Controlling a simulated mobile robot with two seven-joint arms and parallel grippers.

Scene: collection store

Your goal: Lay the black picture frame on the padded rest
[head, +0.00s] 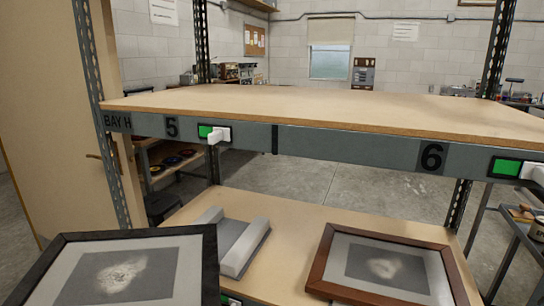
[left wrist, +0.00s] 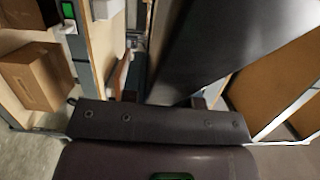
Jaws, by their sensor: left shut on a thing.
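The black picture frame (head: 208,262), with a pale mount and a grey cloudy picture, is at the lower left of the head view, partly cut off by the picture's edge. In the left wrist view a large dark panel (left wrist: 215,50), seemingly this frame, rises from my left gripper (left wrist: 165,99), which is shut on it. The gripper does not show in the head view. The padded rest (head: 232,262), a grey base with two pale raised pads, is on the lower shelf, just right of the black frame and partly hidden by it. My right gripper is in neither view.
A brown wooden picture frame (head: 318,268) lies tilted on the lower shelf board (head: 290,218), right of the rest. The upper shelf (head: 330,103), marked 5 and 6, crosses above and is bare. Perforated uprights (head: 95,90) stand at the sides. A cardboard box (left wrist: 35,75) shows in the wrist view.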

